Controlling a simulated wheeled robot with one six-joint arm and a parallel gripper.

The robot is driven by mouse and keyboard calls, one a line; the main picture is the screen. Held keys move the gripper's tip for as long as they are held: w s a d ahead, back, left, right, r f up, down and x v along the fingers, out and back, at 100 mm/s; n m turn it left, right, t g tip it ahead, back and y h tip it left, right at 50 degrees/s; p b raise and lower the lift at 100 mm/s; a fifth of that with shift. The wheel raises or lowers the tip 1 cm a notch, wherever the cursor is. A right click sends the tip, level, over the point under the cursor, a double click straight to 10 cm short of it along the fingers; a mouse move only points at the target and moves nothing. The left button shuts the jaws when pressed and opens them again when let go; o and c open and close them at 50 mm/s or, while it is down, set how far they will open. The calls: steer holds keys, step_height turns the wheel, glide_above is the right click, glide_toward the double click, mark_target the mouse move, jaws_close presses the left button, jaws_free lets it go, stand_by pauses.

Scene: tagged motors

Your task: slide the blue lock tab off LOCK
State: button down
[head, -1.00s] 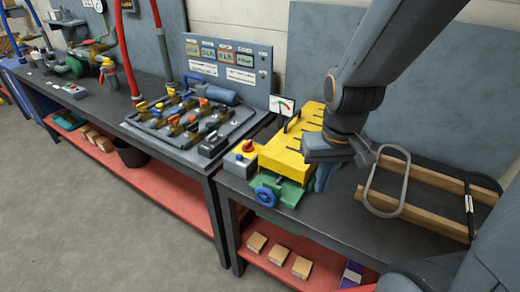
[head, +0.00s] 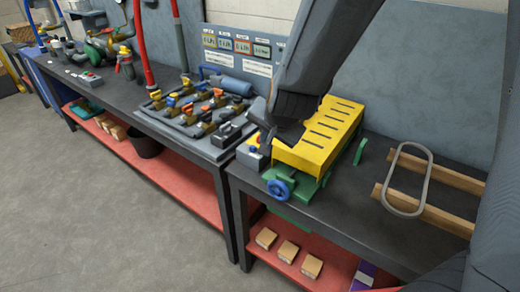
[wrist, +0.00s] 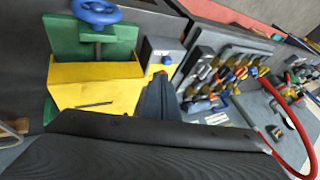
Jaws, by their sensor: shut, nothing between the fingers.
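I cannot tell whether the fingertips touch the knob. In the head view my gripper partly hides this switch box (head: 249,155), left of the yellow cover.
A blue handwheel (head: 279,189) sticks out at the front of the green machine base. The valve board (head: 205,115) stands on the bench to the left. A metal loop (head: 408,180) lies over wooden bars (head: 440,211) at right. Bench in front of the bars is clear.

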mark_target(260, 157)
steer(key=shift+x, duration=5)
